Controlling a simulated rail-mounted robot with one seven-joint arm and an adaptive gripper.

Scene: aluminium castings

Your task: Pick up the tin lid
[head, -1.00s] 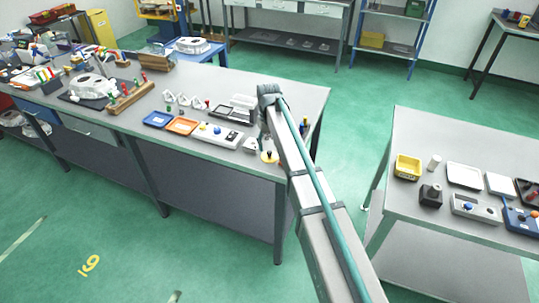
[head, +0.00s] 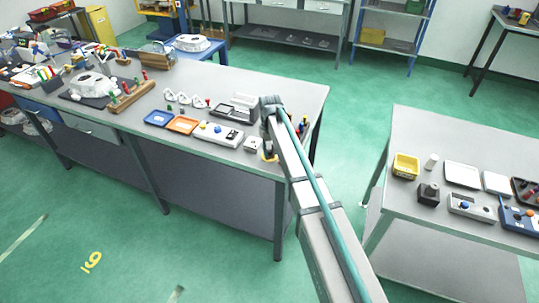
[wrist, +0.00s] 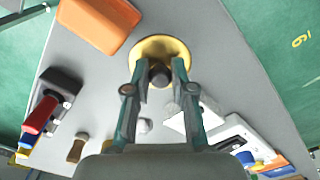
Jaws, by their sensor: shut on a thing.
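The tin lid is a round gold disc (wrist: 176,44) with a dark knob (wrist: 159,74) at its middle, near the top centre of the wrist view. My gripper (wrist: 158,72) is shut on the knob, with one finger on each side of it. In the head view only a small yellow part of the lid (head: 268,158) shows near the right front edge of the long grey bench. My arm hides most of it and the gripper there. I cannot tell whether the lid touches the bench.
The long grey bench (head: 235,82) holds a white box (head: 253,145), a long control box (head: 220,135), an orange tray (head: 182,125) and a blue tray (head: 158,119) left of my arm. In the wrist view, a red-handled tool (wrist: 40,115) stands at left. A second table (head: 440,130) stands right, across open floor.

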